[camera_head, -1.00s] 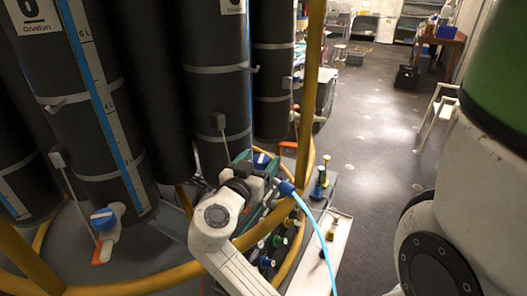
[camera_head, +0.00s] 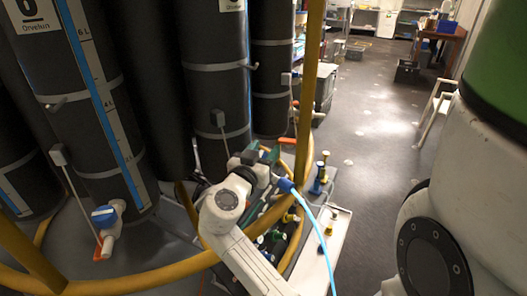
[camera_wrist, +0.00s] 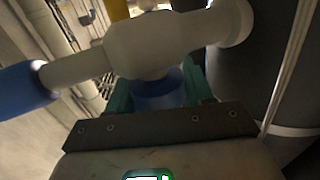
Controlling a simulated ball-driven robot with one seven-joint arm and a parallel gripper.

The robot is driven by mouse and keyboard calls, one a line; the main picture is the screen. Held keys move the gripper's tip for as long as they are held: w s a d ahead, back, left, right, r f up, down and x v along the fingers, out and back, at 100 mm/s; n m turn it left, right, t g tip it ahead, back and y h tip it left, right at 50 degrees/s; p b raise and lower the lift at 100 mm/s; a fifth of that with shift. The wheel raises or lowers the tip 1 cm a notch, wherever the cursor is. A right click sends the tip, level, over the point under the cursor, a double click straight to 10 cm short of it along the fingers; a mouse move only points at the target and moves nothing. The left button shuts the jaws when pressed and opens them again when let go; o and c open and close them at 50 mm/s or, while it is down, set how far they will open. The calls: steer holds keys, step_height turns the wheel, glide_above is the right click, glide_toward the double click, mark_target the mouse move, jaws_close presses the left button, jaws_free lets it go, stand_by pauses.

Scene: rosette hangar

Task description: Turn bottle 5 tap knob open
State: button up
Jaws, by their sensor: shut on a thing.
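Bottle 5 seems to be the dark cylinder (camera_head: 215,75) in the middle of the head view; its number is cut off. My gripper (camera_head: 262,156) is at its foot, inside the yellow rail. In the wrist view, my gripper's teal fingers (camera_wrist: 160,92) are shut on a blue tap knob (camera_wrist: 158,90). The knob sits under a white tap body (camera_wrist: 150,45), which joins a dark bottle at the right. The knob's turned angle cannot be told, because the fingers and tap body hide much of it.
Bottle 6 (camera_head: 85,115) stands at left, with its own blue-knobbed tap (camera_head: 103,216). A yellow rail (camera_head: 135,284) and upright yellow post (camera_head: 309,85) are close to my arm. Several coloured fittings (camera_head: 322,172) stand to the right.

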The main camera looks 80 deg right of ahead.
steer(key=shift+c, duration=1.3)
